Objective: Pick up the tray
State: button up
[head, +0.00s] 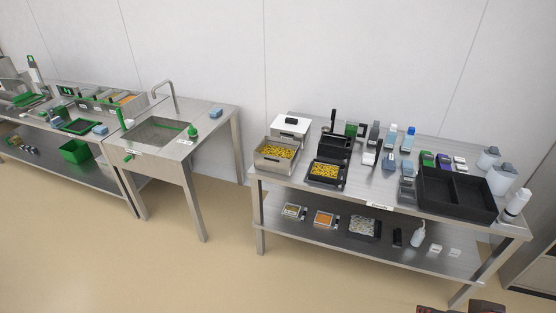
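Several tray-like things are in the head view, and I cannot tell which one the task means. A small black tray (342,182) with yellow pieces in it sits near the front edge of the right steel table. A large black tray with two empty compartments (456,208) stands at that table's right end. Shallow filled trays lie on the lower shelf: one with pale contents (293,212), one with orange contents (324,219) and a dark one with greyish contents (364,228).
The steel table (390,200) also bears a metal pan of yellow pieces (277,155), a black device (334,147), several small boxes and white bottles (502,178). A sink table (170,148) stands to the left. The beige floor (200,275) in front is clear.

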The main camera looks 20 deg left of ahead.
aim_at(321, 171)
jog(key=i+j, duration=0.3)
jog(key=i, duration=0.2)
jog(key=i+j, duration=0.25)
jog(key=i, duration=0.3)
jog(key=i+j, duration=0.3)
jog(key=i, duration=0.2)
jog(key=i+j, duration=0.3)
jog(key=i, duration=0.25)
